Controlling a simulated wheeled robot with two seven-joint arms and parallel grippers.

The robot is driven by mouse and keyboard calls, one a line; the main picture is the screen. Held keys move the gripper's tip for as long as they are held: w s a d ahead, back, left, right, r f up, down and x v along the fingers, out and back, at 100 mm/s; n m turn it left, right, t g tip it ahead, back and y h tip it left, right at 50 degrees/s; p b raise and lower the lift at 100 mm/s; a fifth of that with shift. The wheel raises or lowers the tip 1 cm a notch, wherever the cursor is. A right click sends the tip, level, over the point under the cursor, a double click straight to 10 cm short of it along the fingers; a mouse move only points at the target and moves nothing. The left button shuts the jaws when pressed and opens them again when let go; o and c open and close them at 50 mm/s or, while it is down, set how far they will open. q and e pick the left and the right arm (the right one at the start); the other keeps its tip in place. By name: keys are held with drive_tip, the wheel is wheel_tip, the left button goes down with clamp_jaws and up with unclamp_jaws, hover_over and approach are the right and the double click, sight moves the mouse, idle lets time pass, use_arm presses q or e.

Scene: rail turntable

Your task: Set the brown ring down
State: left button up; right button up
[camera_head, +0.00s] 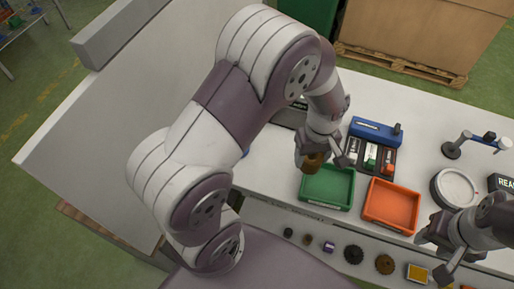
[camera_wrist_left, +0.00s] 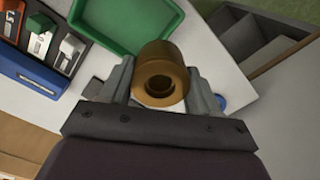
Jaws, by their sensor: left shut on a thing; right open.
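The brown ring (camera_wrist_left: 162,75) sits between the two fingers of my left gripper (camera_wrist_left: 160,92) in the left wrist view, with its hole facing the camera. In the head view the ring (camera_head: 313,163) hangs below my left gripper (camera_head: 322,152), near the back left edge of the green tray (camera_head: 327,204). The left gripper is shut on the ring. The green tray looks empty and also shows in the left wrist view (camera_wrist_left: 112,47). My right gripper (camera_head: 439,250) is open at the lower right, in front of the table; nothing shows in it.
An orange tray (camera_head: 391,225) stands right of the green one. Behind them are a dark holder (camera_head: 370,157) with small items and a blue block (camera_head: 375,131). A round white dish (camera_head: 455,188) stands to the right. A front shelf holds several small parts, including a black gear (camera_head: 353,254).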

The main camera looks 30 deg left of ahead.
use_arm(q)
drive_tip(key=w+a+n+b, duration=0.2)
drive_tip(key=a+n+b, duration=0.45)
drive_tip(key=a, duration=0.65)
drive_tip(key=shift+n, duration=0.95)
drive_tip(key=s+a+f+p, duration=0.1)
drive_tip(key=a+f, duration=0.1)
drive_tip(key=a, duration=0.1)
drive_tip(key=s+a+f+p, duration=0.1)
drive_tip(key=a+f, duration=0.1)
drive_tip(key=a, duration=0.2)
drive_tip(key=s+a+f+p, duration=0.1)
drive_tip(key=a+f, duration=0.1)
drive_tip(key=a, duration=0.2)
drive_tip(key=shift+s+f, duration=0.1)
drive_tip(key=shift+f, duration=0.1)
wheel_tip(320, 180, down, 4)
drive_tip(key=shift+r+p, duration=0.15)
drive_tip(key=shift+p, duration=0.15)
drive_tip(key=shift+a+f, duration=0.1)
drive_tip(key=shift+f, duration=0.15)
drive_tip(key=o, duration=1.4)
drive_tip(key=shift+f, duration=0.15)
